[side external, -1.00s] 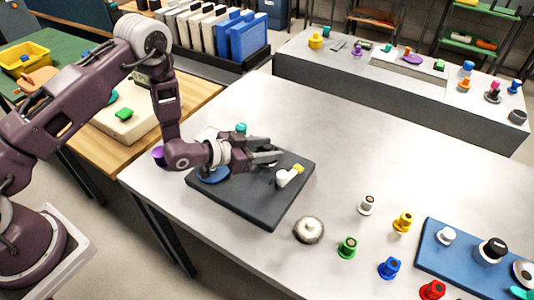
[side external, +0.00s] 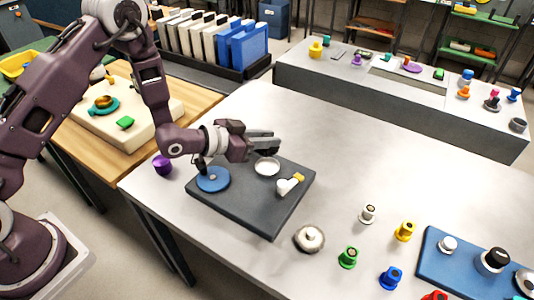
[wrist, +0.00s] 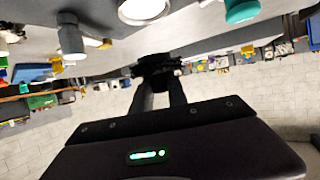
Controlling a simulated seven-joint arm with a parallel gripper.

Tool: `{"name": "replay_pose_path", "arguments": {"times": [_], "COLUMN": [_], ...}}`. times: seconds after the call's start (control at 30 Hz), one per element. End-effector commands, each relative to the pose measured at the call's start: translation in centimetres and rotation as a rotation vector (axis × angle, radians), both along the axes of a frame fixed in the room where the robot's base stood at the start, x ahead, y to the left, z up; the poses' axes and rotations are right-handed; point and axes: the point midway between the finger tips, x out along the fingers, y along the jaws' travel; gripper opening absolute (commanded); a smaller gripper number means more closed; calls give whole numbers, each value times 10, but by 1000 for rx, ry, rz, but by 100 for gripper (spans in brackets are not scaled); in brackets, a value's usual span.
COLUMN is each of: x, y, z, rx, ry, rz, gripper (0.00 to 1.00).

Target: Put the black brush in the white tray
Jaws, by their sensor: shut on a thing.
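My gripper (side external: 274,141) is above the back part of a dark grey board, with its fingers pointing right. In the wrist view, the fingers (wrist: 158,82) are closed on a dark, frilled thing (wrist: 157,63), which looks like the black brush. Its shape is unclear there, and the side view does not show it distinctly. A pale cream-white tray (side external: 150,132) lies on the wooden table at left, behind my arm.
The dark board (side external: 245,205) bears a blue disc (side external: 212,180), a white round dish (side external: 267,166) and a white-yellow piece (side external: 290,184). Several coloured knobs and a blue board (side external: 455,265) are at right. A file rack (side external: 215,45) stands behind. The metal table's middle is clear.

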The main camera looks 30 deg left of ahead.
Motion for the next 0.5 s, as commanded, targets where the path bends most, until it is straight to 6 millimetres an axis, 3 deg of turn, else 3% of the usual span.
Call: {"name": "replay_pose_path", "arguments": {"times": [0.03,0.17,0.27,0.37,0.5], "x": [0,6,22,38,40], "y": [0,4,21,54,122], "z": [13,32,44,47,35], "rx": [-1,-1,2,7,5], "ry": [-5,-6,-11,-12,-9], "rz": [0,-9,-55,-131,-258], "gripper": [0,0,0,0,0]}}
